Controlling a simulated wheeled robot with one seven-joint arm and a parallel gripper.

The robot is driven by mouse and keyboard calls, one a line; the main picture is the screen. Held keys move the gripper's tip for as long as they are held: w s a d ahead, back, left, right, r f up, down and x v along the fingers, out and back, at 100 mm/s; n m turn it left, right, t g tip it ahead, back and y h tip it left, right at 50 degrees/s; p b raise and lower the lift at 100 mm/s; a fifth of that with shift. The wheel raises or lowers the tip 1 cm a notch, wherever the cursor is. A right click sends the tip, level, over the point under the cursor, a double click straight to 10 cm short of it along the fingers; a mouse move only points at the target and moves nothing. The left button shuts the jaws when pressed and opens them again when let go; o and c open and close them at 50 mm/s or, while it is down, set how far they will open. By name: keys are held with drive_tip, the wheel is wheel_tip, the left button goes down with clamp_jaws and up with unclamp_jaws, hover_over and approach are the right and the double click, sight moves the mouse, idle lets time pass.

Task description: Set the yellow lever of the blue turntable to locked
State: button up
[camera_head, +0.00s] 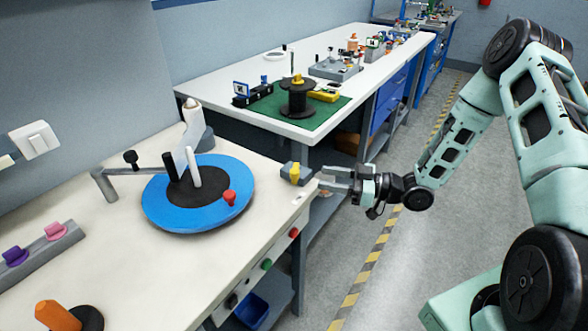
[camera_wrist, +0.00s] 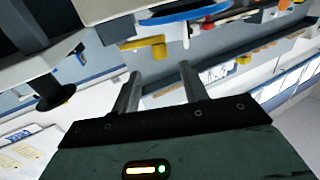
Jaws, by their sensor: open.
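The blue turntable (camera_head: 160,205) is a blue disc with a black centre, lying on the near white workbench. Black and white upright pegs stand on its centre and a red knob sits near its right rim. The yellow lever (camera_head: 295,172) stands on a small grey block at the bench's right edge, right of the disc. My gripper (camera_head: 320,178) is just right of the lever, pointing left at it, open and apparently empty. In the wrist view, the fingers (camera_wrist: 162,82) are apart, with a yellow piece (camera_wrist: 145,48), likely the lever, beyond them, and the blue disc (camera_wrist: 185,17) above.
A grey bracket arm (camera_head: 135,172) with a black knob reaches to the disc from the left. Green and red buttons line the bench front. A second table (camera_head: 330,65) holds a black spool on a green mat.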

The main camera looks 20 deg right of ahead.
sight(294, 173)
drive_tip(key=p+x, duration=0.1)
drive_tip(key=x, duration=0.8)
drive_tip(key=shift+w+a+p, duration=0.1)
drive_tip(key=shift+a+p, duration=0.15)
drive_tip(key=shift+p, duration=0.15)
clamp_jaws()
